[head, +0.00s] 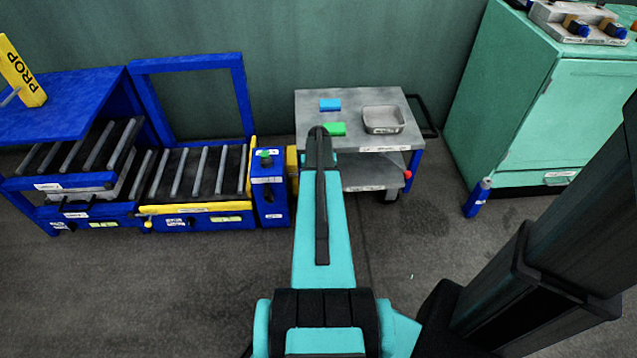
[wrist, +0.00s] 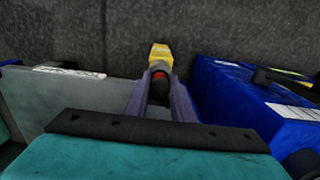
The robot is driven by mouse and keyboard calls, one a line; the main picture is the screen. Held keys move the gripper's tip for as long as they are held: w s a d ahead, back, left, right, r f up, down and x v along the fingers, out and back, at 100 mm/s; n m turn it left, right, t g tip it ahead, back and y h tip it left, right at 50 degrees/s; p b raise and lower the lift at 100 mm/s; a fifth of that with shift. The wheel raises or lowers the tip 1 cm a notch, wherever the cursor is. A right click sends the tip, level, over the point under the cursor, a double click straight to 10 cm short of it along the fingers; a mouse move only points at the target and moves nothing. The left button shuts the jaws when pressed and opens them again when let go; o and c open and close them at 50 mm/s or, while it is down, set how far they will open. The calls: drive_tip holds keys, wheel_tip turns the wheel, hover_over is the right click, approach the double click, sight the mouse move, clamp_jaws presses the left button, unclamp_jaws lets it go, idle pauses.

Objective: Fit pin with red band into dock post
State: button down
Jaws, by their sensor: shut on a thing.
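In the wrist view, my gripper (wrist: 159,92) is shut on the pin with the red band (wrist: 158,75). A grey end and the red band show between the fingertips; the rest is hidden. A yellow block (wrist: 160,51) shows just beyond the pin, and I cannot tell whether they touch. In the head view, a yellow block (head: 292,160) stands between the blue control pedestal (head: 270,200) and the grey cart (head: 365,162). It may be the dock post, but no label is readable. My arm hides the gripper and pin in the head view.
The cart holds a blue block (head: 330,104), a green block (head: 335,129) and a metal tray (head: 384,131). A green cabinet (head: 530,120) and blue bottle-like object (head: 478,198) are right. The front floor is clear.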

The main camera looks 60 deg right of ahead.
drive_tip(key=shift+f, duration=0.45)
drive_tip(key=c, duration=1.4)
unclamp_jaws()
drive_tip(key=shift+c, duration=0.2)
wheel_tip(320, 180, up, 14)
drive_tip(key=p, duration=0.1)
drive_tip(key=shift+p, duration=0.4)
